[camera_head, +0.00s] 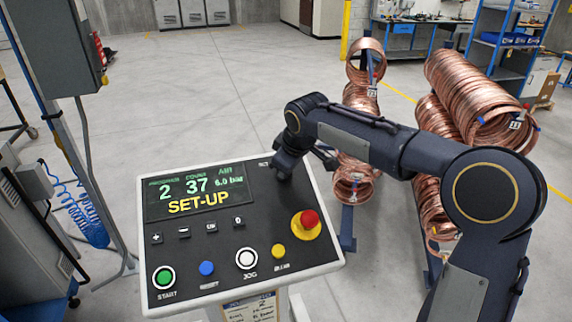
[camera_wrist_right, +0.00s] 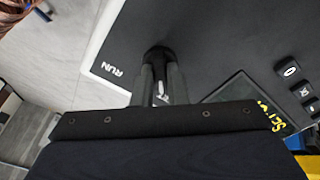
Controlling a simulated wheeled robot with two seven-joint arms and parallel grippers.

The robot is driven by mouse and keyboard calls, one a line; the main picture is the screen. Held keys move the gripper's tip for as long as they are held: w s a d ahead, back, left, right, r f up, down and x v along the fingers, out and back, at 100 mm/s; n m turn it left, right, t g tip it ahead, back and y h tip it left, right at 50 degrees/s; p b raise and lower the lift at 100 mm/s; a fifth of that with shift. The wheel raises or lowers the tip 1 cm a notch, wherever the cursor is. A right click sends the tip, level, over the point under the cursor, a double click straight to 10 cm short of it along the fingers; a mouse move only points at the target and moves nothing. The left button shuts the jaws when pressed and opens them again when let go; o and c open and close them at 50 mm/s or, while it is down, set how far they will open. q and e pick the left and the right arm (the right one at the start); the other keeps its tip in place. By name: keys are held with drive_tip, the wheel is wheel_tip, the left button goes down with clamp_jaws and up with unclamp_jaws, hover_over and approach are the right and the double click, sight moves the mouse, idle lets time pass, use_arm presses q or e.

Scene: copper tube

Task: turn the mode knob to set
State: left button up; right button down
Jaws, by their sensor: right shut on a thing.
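The control panel (camera_head: 190,240) has a dark face with a white rim. Its display (camera_head: 195,191) reads SET-UP in yellow, with 2, 37 and 6.0 bar above. My right gripper (camera_head: 284,168) reaches down to the panel's upper right corner and hides the mode knob there. In the right wrist view, the gripper (camera_wrist_right: 160,82) is shut on the black mode knob (camera_wrist_right: 158,53), one finger on each side. A white mark shows between the fingers. The word RUN is printed beside the knob. My left gripper is not in view.
A red emergency stop (camera_head: 308,219) on a yellow base sits below the gripper on the panel. Green, blue, white and yellow buttons line the front. Copper coils (camera_head: 470,100) hang on racks behind my right arm. A grey cabinet stands at left. Open floor lies behind the panel.

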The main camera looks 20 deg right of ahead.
drive_tip(key=shift+n, duration=0.4)
drive_tip(key=c, duration=1.4)
unclamp_jaws()
drive_tip(key=shift+c, duration=0.2)
drive_tip(key=b+v, duration=0.1)
drive_tip(key=v, duration=0.7)
drive_tip(key=shift+d, duration=0.1)
